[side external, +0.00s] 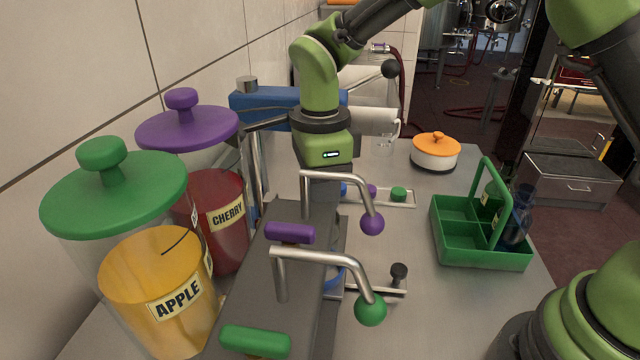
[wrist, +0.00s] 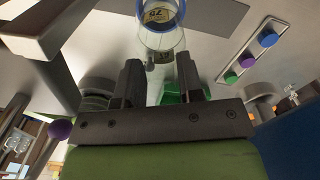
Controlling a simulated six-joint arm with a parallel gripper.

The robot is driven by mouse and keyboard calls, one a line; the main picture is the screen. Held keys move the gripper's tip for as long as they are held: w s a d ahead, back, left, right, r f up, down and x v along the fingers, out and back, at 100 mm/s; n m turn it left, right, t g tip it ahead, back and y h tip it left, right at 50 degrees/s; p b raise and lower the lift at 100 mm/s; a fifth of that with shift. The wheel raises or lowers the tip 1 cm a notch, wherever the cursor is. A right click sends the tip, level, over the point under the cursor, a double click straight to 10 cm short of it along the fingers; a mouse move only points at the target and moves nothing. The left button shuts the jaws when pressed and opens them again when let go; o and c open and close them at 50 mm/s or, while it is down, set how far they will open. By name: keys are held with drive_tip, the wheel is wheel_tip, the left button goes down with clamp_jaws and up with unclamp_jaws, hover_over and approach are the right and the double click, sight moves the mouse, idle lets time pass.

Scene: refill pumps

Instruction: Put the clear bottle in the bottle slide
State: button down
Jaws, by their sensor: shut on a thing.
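My gripper (wrist: 160,75) is shut on the clear bottle (wrist: 163,42) in the wrist view. The bottle is see-through, with a pale label and a blue ring at the top of the picture; its lower part is between the fingers. In the side view the gripper is mostly hidden behind the dispenser, and only a bit of blue (side external: 336,278) shows low beside it, which may belong to the bottle. A flat metal piece with a black knob (side external: 399,272) sits at the dispenser's foot and may be the bottle slide. I cannot tell whether the bottle touches it.
The dispenser has two taps, with purple (side external: 372,223) and green (side external: 370,310) balls. Apple (side external: 165,285) and cherry (side external: 218,222) jars stand left. A cap strip (side external: 408,198) lies behind. A green caddy (side external: 480,258) holding bottles and an orange-lidded pot (side external: 435,155) stand right.

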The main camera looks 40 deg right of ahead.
drive_tip(key=shift+f, duration=0.15)
drive_tip(key=shift+f, duration=0.7)
drive_tip(key=shift+f, duration=0.85)
idle(0.6)
drive_tip(key=c, duration=0.7)
unclamp_jaws()
drive_tip(key=shift+r, duration=4.5)
